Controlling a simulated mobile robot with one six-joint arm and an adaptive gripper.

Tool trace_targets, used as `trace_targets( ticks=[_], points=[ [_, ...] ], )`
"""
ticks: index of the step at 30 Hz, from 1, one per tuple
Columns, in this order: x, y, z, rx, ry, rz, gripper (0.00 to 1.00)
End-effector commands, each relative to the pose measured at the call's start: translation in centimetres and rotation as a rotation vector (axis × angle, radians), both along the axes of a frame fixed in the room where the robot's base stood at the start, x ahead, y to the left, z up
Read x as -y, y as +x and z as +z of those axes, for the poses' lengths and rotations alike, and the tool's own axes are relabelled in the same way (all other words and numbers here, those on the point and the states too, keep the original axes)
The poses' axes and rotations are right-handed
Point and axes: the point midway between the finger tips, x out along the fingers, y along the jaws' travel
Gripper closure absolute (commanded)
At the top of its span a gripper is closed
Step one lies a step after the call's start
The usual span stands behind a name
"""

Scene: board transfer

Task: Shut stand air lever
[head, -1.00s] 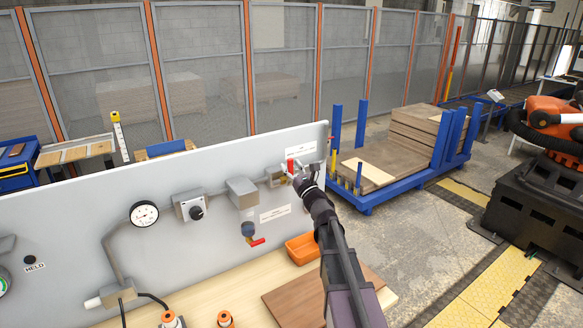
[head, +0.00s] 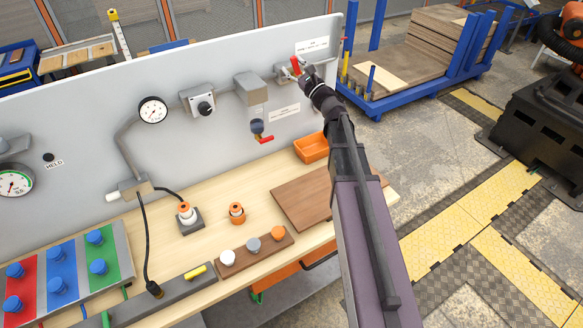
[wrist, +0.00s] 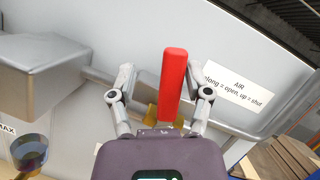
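The air lever has a red handle (head: 296,65) on a valve at the right end of the grey panel (head: 215,135). In the wrist view the red handle (wrist: 173,88) points up from a brass valve body, with a slight lean. A label (wrist: 236,92) beside it reads AIR, along = open, up = shut. My gripper (wrist: 164,75) is open, with one finger on each side of the handle and gaps showing on both sides. In the head view my gripper (head: 303,73) is at the valve and hides part of it.
A second red lever (head: 265,139) hangs lower on the panel beneath a grey box (head: 251,89). An orange bin (head: 311,148) and a brown board (head: 303,198) are on the bench below my arm. A blue rack (head: 455,60) stands beyond the panel's right end.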

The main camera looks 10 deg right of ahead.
Motion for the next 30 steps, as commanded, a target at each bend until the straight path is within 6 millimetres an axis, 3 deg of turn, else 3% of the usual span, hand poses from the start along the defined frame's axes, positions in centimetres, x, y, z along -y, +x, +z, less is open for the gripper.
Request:
trace_targets(
  ticks=[15,30],
  points=[
    [-2.5,-0.8,-2.4,0.174,-0.534,0.002,0.37],
    [-3.4,-1.1,-5.7,0.337,-1.033,0.001,0.37]
  ],
)
